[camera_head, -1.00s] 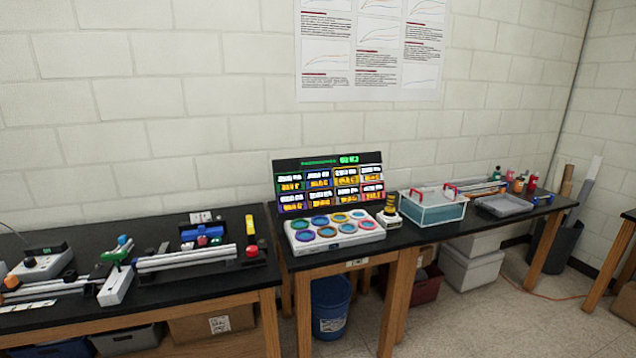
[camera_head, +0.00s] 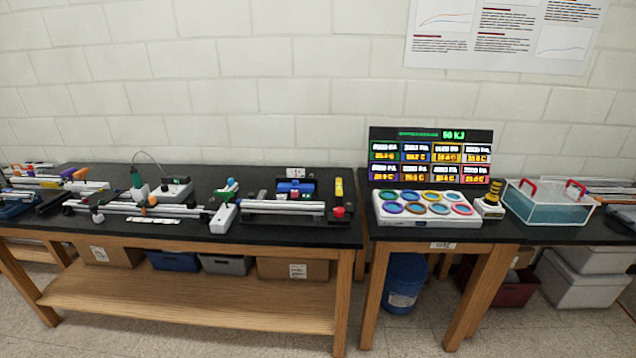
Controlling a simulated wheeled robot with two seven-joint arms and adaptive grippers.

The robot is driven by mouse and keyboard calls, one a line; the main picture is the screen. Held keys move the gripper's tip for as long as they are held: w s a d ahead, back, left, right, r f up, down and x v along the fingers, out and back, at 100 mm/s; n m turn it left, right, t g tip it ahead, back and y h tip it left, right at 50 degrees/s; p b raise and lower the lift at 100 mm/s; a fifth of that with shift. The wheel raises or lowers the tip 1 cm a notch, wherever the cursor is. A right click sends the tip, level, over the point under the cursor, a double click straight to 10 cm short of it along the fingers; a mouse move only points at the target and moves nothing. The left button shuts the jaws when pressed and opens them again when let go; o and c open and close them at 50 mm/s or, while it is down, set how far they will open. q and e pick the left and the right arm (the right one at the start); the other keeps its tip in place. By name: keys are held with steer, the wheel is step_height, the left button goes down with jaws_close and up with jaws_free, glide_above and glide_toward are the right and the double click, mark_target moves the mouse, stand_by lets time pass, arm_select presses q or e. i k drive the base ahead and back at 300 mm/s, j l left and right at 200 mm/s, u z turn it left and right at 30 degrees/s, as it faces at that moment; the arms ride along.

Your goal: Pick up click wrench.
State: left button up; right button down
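I cannot make out a click wrench for certain in the head view. A slim yellow item with a dark end (camera_head: 338,188) stands or lies at the right end of the long black bench, by a red knob. A green-and-white handheld tool (camera_head: 137,176) is upright beside a grey box with a cable, on the left part of that bench. Either is too small to identify. Silver extrusion rails (camera_head: 283,206) lie along the bench with a white block (camera_head: 223,218) at their left. Neither of my grippers is in view.
The black bench (camera_head: 300,236) has a wooden lower shelf (camera_head: 190,300) and bins below. A second bench at right holds a display panel (camera_head: 430,155), a white tray of coloured round wells (camera_head: 428,222) and a clear water tank (camera_head: 548,212). Open floor lies in front.

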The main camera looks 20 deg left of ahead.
mark_target(225, 193)
steer(key=i+j+u, duration=0.6)
steer(key=i, duration=0.2)
